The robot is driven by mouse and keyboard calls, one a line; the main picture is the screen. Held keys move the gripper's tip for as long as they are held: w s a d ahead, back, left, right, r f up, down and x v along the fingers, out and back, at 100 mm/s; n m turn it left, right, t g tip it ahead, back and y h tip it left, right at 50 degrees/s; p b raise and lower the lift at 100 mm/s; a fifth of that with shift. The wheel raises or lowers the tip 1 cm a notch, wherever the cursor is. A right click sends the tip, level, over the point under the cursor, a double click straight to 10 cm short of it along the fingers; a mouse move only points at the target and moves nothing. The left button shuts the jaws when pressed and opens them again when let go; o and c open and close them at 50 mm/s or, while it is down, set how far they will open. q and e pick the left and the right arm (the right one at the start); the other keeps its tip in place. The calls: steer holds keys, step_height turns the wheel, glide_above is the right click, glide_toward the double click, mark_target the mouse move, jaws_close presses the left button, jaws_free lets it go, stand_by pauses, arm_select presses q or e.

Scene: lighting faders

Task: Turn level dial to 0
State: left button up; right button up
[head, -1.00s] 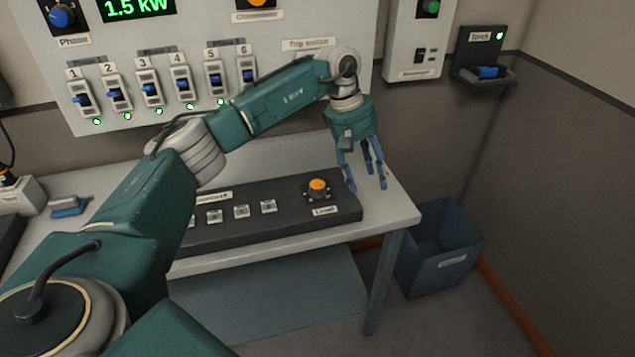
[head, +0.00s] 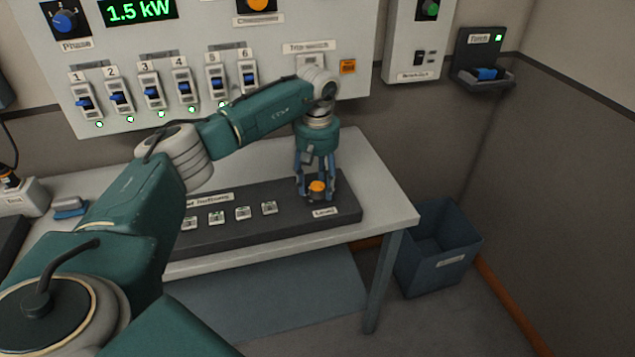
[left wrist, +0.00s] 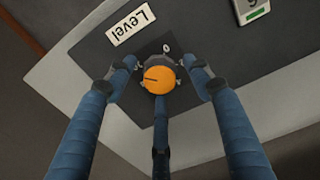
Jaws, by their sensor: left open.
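The level dial (head: 318,187) is an orange knob at the right end of the dark console on the table, above its "Level" label (head: 324,212). In the left wrist view the orange dial (left wrist: 160,80) shows a dark pointer line toward the left of the picture, and a "0" mark (left wrist: 166,48) stands just above the knob. My left gripper (head: 316,190) points down over the dial, its blue fingers open and spread around it. In the left wrist view the fingers (left wrist: 160,85) surround the knob; I cannot tell whether any touches it. My right gripper is not in view.
Several square buttons (head: 243,213) lie left of the dial on the console (head: 290,229). The wall panel (head: 205,45) with blue faders stands behind my left arm. A grey bin (head: 440,262) is on the floor right of the table (head: 390,205).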

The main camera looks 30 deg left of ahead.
arm_select(q)
steer(key=shift+f, duration=0.25)
steer(key=c, duration=1.1)
steer(key=shift+c, duration=0.2)
